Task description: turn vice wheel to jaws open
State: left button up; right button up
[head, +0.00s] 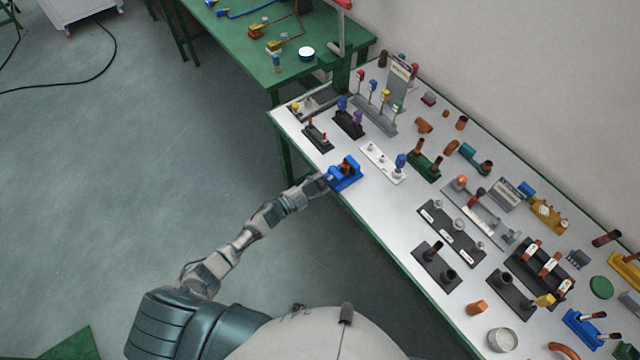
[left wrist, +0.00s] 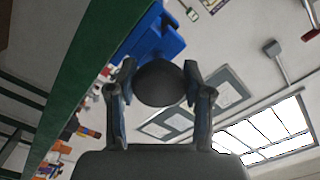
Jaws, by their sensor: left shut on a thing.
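A blue vice (head: 347,174) sits at the front edge of the white-topped workbench, towards its far left end. My left arm reaches out to it, and my left gripper (head: 328,180) is at the vice's near side. In the left wrist view, my left gripper (left wrist: 158,88) is shut on a dark round vice wheel (left wrist: 160,83), with one finger on each side of it. The blue vice body (left wrist: 158,38) shows just behind the wheel. The jaws of the vice are too small to tell their gap. My right gripper is not in view.
The white workbench (head: 385,205) carries several fixtures, valves and blocks to the right of the vice. A green table (head: 250,65) stands behind, with tools on it. The grey floor (head: 150,160) left of the bench is open. The bench's green edge (left wrist: 85,80) runs close beside my left gripper.

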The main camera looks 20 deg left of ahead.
pick_arm(q)
jog(key=shift+s+a+f, duration=0.15)
jog(key=shift+f, duration=0.3)
jog(key=o, duration=0.9)
jog(key=shift+o, duration=1.4)
jog(key=shift+r, duration=0.1)
jog(key=shift+a, duration=0.1)
jog(key=v, duration=1.1)
jog(key=shift+s+a, duration=0.2)
jog(key=shift+a, duration=0.2)
jog(key=shift+d, duration=0.1)
